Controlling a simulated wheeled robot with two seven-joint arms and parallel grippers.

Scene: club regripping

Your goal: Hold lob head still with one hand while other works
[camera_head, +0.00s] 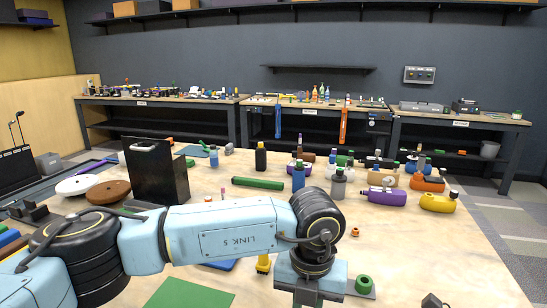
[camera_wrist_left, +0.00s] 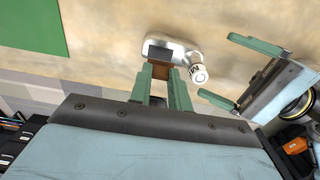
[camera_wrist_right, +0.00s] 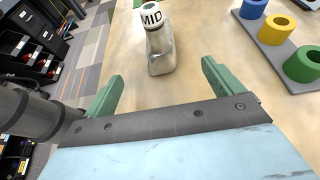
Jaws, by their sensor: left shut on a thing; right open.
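In the left wrist view my left gripper (camera_wrist_left: 160,75) is shut on the near end of a silver club head (camera_wrist_left: 182,54). A brown and black part shows at its fingertips. The head's white collar (camera_wrist_left: 198,73) points right, its lettering only partly readable. In the right wrist view a silver club head (camera_wrist_right: 160,52) with a white collar marked MID lies ahead of my right gripper (camera_wrist_right: 163,84), which is open and empty. I cannot tell whether both views show the same head. The right gripper also shows in the left wrist view (camera_wrist_left: 228,74). The head view (camera_head: 305,298) cuts off the left gripper.
A grey rack (camera_wrist_right: 275,45) with blue, yellow and green rings stands right of the MID head in the right wrist view. A green mat (camera_head: 185,294) lies at the front. Several bottles (camera_head: 338,186) and a black box (camera_head: 158,175) stand farther back.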

